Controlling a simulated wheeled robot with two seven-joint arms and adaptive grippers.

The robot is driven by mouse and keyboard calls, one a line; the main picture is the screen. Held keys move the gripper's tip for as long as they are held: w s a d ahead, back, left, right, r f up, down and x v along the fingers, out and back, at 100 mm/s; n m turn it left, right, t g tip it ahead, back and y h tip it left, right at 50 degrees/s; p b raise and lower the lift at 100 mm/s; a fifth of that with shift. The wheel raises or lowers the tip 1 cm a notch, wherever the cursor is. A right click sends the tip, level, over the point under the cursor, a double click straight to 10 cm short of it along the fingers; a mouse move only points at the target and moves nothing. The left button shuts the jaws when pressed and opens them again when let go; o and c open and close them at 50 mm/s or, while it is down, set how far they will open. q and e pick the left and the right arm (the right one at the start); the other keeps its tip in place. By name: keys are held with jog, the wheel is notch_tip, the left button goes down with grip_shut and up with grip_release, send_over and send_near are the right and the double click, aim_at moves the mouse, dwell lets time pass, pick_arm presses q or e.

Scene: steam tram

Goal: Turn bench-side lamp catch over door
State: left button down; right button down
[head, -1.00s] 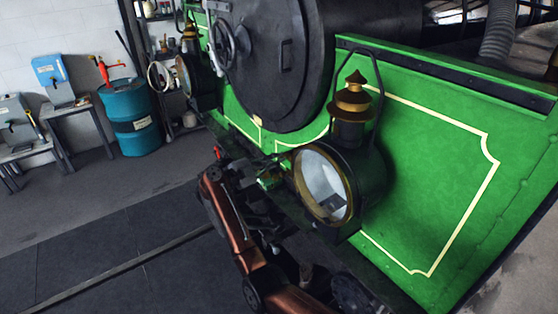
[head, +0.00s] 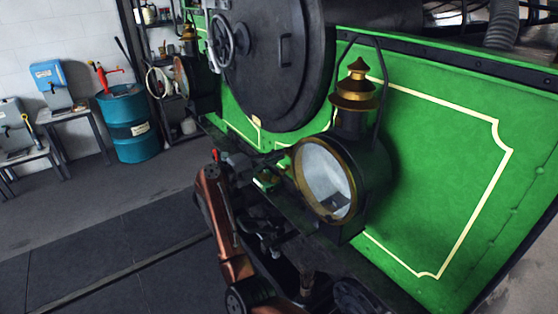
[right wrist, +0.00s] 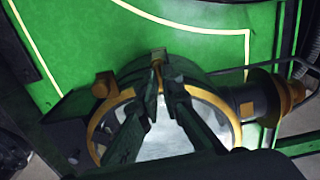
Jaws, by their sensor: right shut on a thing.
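The near lamp (head: 372,170) stands on the front of the green tram, with a round glass door (head: 325,178) in a brass rim and a brass chimney on top. My right gripper (head: 281,172) reaches the left edge of that rim in the head view. In the right wrist view my right gripper (right wrist: 161,84) has its fingers close together at the rim, shut on the small lamp catch (right wrist: 157,64). The fingers hide most of the catch, so its exact angle cannot be told. My left gripper is out of view.
A second lamp (head: 182,75) stands farther off along the tram front. The dark round boiler door (head: 275,60) is between the lamps. A blue barrel (head: 130,125) and benches stand by the wall. The floor at the left is clear.

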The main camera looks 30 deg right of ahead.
jog(key=shift+r+m, duration=0.15)
jog(key=shift+m, duration=0.25)
jog(key=c, duration=2.1)
grip_release()
jog(key=a, duration=0.8)
jog(key=s+a, duration=0.1)
jog(key=a, duration=0.3)
jog(key=shift+s, duration=0.1)
